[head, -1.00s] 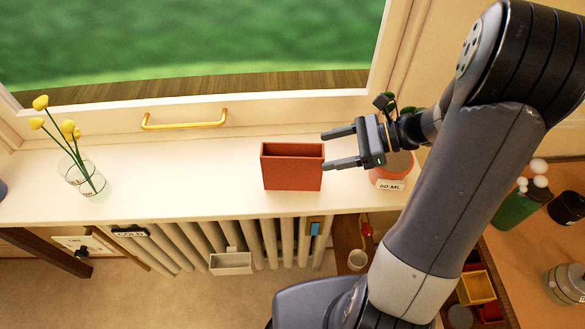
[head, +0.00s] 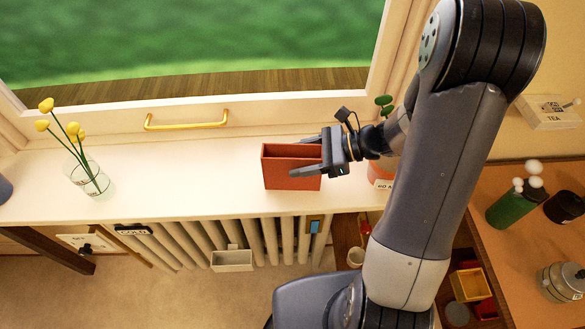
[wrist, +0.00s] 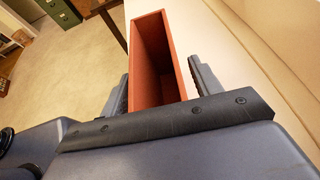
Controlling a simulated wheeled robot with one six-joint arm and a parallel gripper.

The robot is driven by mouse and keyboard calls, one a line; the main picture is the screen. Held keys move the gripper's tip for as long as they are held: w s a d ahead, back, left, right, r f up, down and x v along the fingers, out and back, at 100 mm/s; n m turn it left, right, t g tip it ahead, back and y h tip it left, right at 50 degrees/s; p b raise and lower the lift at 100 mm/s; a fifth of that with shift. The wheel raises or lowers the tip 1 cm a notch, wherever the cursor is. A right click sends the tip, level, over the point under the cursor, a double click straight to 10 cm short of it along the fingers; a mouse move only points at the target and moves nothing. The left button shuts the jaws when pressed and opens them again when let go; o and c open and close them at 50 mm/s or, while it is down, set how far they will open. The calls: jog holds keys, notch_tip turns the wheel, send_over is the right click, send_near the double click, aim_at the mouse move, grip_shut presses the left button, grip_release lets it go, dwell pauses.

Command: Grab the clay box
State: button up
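The clay box (head: 290,175) is a reddish-brown, open-topped, narrow box standing upright on the white windowsill. My gripper (head: 306,158) is at the box's right end, with one finger over its far side and one along its near side in the head view. In the wrist view the box (wrist: 140,62) lies between the two fingers of my gripper (wrist: 160,86), its inside empty where visible. A gap shows between the box and the right finger; the left finger is close to the box wall. The gripper is open.
A glass vase with yellow flowers (head: 92,182) stands on the sill (head: 180,180) at left. A potted plant (head: 380,172) is just behind my gripper at right. The window's brass handle (head: 186,124) is behind; a radiator (head: 270,240) is below.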

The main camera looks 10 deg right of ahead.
grip_shut()
dwell(0.4)
jog(key=shift+r, duration=0.1)
